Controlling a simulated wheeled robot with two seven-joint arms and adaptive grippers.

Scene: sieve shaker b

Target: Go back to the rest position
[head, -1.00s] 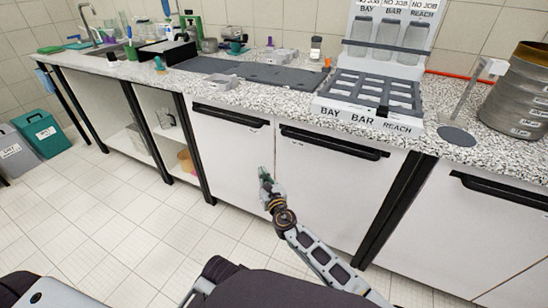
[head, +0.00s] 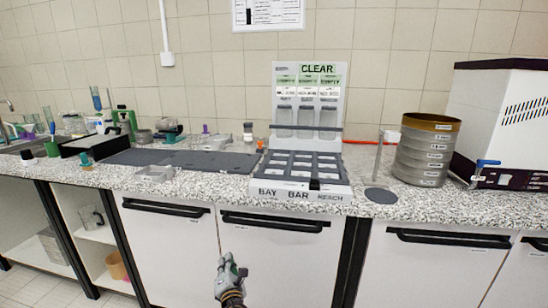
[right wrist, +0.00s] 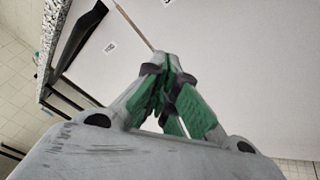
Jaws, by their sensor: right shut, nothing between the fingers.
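My right gripper (head: 230,274) is low at the bottom of the head view, in front of the white cabinet doors (head: 268,262) and below the counter. In the right wrist view its green-padded fingers (right wrist: 168,95) are together and hold nothing. A white cabinet face (right wrist: 230,60) fills much of that view behind the fingers. My left gripper does not show.
The speckled counter (head: 222,190) carries a rack (head: 300,194) labelled BAY, BAR and REACH, a sieve stack (head: 425,152), a dark mat (head: 180,159) and a white machine (head: 505,110). Black door handles (head: 275,222) stick out. Open shelves (head: 97,236) are at left.

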